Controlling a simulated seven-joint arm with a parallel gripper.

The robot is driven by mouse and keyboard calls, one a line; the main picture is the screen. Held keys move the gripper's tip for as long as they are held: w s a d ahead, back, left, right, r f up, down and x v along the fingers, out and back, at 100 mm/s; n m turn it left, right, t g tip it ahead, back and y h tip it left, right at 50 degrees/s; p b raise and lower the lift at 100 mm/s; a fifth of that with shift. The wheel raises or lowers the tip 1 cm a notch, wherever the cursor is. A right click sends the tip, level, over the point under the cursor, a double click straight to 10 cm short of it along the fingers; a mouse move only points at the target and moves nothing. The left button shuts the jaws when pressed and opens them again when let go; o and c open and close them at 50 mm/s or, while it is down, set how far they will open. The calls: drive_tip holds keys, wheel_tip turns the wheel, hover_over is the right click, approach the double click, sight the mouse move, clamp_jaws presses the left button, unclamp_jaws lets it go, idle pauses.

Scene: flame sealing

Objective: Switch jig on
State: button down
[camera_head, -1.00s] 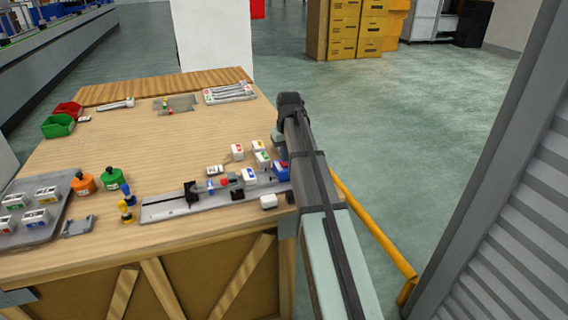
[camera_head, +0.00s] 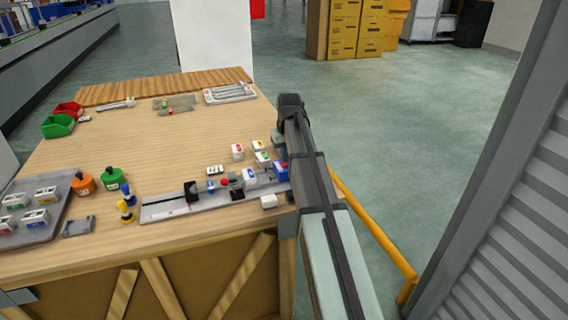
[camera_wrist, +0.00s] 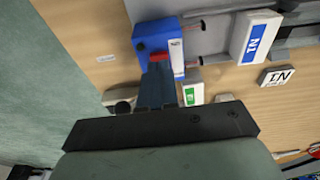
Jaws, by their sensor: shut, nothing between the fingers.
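The jig is a grey rail (camera_head: 165,207) along the front edge of the wooden table, with black clamps on it. At its right end is a blue box (camera_head: 282,171). In the wrist view the blue box (camera_wrist: 151,36) has a white label and a red switch-like part (camera_wrist: 158,57) on its near edge. My gripper (camera_wrist: 158,68) is shut and empty, with its fingertips right at the red part. I cannot tell whether they touch it, and they partly cover it. In the head view my arm hides the gripper.
A green-labelled white block (camera_wrist: 193,94) is close to my fingers. Orange (camera_head: 83,183) and green (camera_head: 113,177) bottles stand left. Open floor lies right of the table.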

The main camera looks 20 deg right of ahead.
drive_tip(key=shift+f, duration=0.6)
idle(0.4)
drive_tip(key=shift+r, duration=3.55)
drive_tip(key=s+a+f+n+g+h, duration=0.1)
drive_tip(key=s+f, duration=0.4)
drive_tip(key=s, duration=0.4)
drive_tip(key=s+a+f+n+g, duration=0.1)
drive_tip(key=s+a+f, duration=0.1)
drive_tip(key=s+f, duration=0.55)
drive_tip(key=s+a+f+g, duration=0.15)
drive_tip(key=s+f, duration=0.35)
drive_tip(key=f, duration=0.5)
drive_tip(key=s+a+f+g, duration=0.1)
drive_tip(key=s+a+f, duration=0.3)
drive_tip(key=f, duration=0.5)
drive_tip(key=s+a+f+g, duration=0.1)
drive_tip(key=s+f, duration=0.5)
drive_tip(key=f, duration=0.4)
drive_tip(key=s+a+f+m+g, duration=0.1)
drive_tip(key=s+a+f, duration=0.1)
drive_tip(key=s+f, duration=0.7)
drive_tip(key=s+a+f+m+g+y, duration=0.1)
drive_tip(key=s+a+f+g, duration=0.1)
drive_tip(key=s+f, duration=0.7)
drive_tip(key=s, duration=0.5)
